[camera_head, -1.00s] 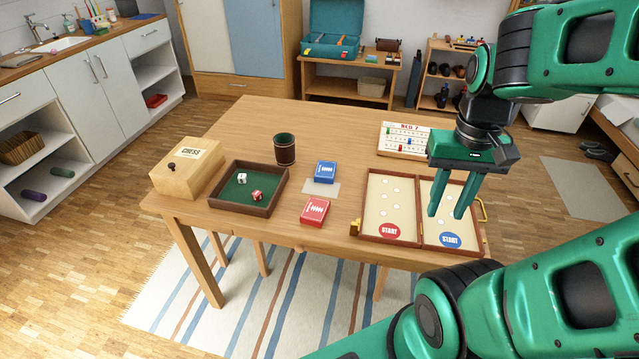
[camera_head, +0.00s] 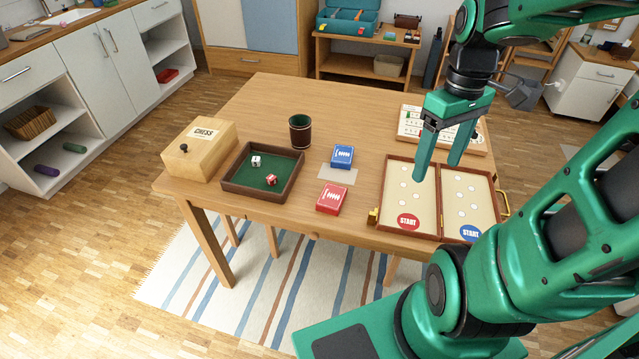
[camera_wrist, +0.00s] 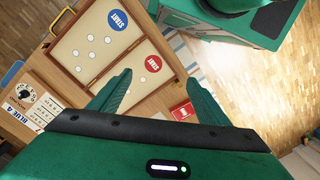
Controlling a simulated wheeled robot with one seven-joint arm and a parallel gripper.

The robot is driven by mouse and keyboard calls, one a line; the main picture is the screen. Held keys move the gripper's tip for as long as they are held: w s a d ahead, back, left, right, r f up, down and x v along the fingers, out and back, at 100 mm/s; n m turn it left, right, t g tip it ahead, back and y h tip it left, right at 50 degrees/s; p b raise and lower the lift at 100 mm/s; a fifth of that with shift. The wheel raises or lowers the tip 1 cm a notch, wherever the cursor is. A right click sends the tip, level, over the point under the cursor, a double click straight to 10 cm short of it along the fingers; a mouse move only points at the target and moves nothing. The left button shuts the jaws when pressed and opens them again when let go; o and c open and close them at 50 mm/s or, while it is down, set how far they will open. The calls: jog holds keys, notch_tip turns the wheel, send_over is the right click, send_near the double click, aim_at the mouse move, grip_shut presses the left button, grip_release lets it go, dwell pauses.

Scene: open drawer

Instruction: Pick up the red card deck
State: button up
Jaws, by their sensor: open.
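The red card deck (camera_head: 331,198) lies flat near the table's front edge, left of the open game board. In the wrist view part of the red deck (camera_wrist: 183,111) shows just beyond the right finger, partly hidden. The blue card deck (camera_head: 342,156) lies behind it on a pale card. My green gripper (camera_head: 437,173) is open and empty above the game board, to the right of the red deck and higher. In the wrist view its fingers (camera_wrist: 155,97) are spread apart with nothing between them.
The open game board (camera_head: 411,188) lies right of the deck, with a brass latch between them. A dice tray (camera_head: 232,188), a dice cup (camera_head: 300,131) and a chess box (camera_head: 205,160) stand to the left. A score board (camera_head: 412,128) is at the back right. Bare table surrounds the red deck.

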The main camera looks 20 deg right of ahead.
jog(key=w+a+f+n+g+y, duration=0.1)
jog(key=w+a+f+n, duration=0.1)
jog(key=w+n, duration=0.4)
jog(key=w+a+f+n, duration=0.1)
jog(key=w+a+n, duration=0.2)
jog(key=w+n, duration=0.25)
jog(key=n+g+y, duration=0.1)
jog(key=n+g, duration=0.1)
jog(key=n, duration=1.2)
send_near(332, 195)
jog(key=shift+s+a+f+n+y, duration=0.1)
jog(key=shift+a+f+n+y, duration=0.1)
jog(key=shift+f, duration=0.35)
jog(key=shift+s+a+f+n+y, duration=0.1)
jog(key=shift+a+f, duration=0.1)
jog(key=shift+f, duration=0.4)
jog(key=x, duration=0.5)
jog(key=shift+s+d, duration=0.25)
jog(key=shift+d, duration=0.05)
jog(key=shift+s+a+f, duration=0.1)
jog(key=shift+a+f, duration=0.05)
jog(key=shift+f, duration=0.35)
jog(key=c, duration=1.2)
